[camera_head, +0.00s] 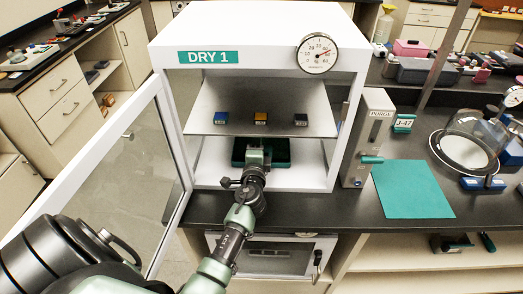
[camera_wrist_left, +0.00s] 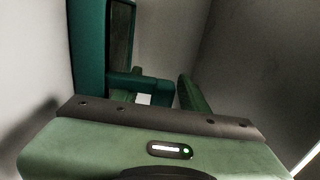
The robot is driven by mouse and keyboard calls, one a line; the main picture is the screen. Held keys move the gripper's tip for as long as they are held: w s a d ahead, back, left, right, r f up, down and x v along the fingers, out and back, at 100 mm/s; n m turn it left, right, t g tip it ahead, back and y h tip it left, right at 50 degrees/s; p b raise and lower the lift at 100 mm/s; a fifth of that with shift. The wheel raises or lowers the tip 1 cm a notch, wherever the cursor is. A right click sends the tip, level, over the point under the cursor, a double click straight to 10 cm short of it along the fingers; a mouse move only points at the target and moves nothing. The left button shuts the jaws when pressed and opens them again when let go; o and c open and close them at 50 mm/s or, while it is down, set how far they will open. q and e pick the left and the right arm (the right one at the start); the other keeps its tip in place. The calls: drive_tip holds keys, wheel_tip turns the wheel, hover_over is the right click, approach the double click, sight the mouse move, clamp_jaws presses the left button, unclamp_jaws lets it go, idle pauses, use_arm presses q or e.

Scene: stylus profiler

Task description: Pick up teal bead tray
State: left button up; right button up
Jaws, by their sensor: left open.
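The teal bead tray (camera_head: 280,154) sits on the lower level of the open white cabinet marked DRY 1. My left gripper (camera_head: 256,158) reaches into the cabinet at the tray's front and hides part of it. In the left wrist view the tray (camera_wrist_left: 86,50) shows as a teal wall with a short teal handle (camera_wrist_left: 140,80) sticking out. My left gripper (camera_wrist_left: 158,92) is open, with its green fingers near the handle. I cannot tell whether they touch it. My right gripper is not in view.
The cabinet door (camera_head: 120,170) stands open at left. A shelf (camera_head: 260,95) with blue, yellow and black blocks is above my gripper. A purge box (camera_head: 368,135), a teal mat (camera_head: 412,189) and a glass chamber (camera_head: 468,145) stand to the right.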

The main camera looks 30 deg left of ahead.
use_arm(q)
clamp_jaws()
idle(1.4)
